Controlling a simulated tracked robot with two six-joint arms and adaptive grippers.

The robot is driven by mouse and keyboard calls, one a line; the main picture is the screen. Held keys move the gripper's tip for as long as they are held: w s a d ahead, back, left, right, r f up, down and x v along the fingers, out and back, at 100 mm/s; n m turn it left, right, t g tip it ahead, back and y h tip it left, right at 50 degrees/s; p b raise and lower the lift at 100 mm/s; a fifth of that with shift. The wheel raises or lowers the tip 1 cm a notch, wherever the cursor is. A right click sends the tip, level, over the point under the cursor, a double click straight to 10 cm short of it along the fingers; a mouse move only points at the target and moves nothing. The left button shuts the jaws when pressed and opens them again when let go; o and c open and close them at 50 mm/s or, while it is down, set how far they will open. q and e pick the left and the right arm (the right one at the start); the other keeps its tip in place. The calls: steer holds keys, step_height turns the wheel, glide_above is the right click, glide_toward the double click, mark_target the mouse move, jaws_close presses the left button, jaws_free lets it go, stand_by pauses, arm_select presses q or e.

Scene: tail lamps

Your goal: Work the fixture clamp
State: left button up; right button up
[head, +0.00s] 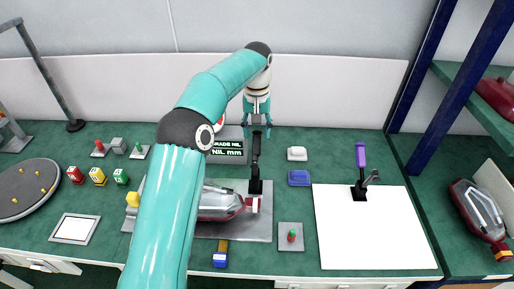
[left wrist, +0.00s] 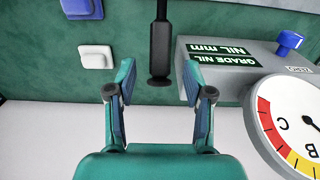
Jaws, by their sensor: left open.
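The fixture clamp (head: 255,172) is black and stands at the right end of a grey fixture plate (head: 258,228), its long handle upright. A red and clear tail lamp (head: 222,206) lies on the plate, partly hidden by my left arm. My left gripper (head: 257,125) is open above the handle's top. In the left wrist view the black handle (left wrist: 161,40) shows between the spread fingers of my left gripper (left wrist: 159,80); I cannot tell whether they touch it. My right gripper is not in view.
A gauge box (head: 229,150) marked GRADE NIL stands left of the handle; its dial (left wrist: 295,120) shows in the wrist view. White (head: 297,154) and blue (head: 299,178) blocks lie to the right. A purple-handled clamp (head: 361,157) stands on a white board (head: 370,235).

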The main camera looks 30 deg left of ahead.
mark_target(257, 140)
arm_select(q)
steer(key=shift+f, duration=2.7)
jaws_close()
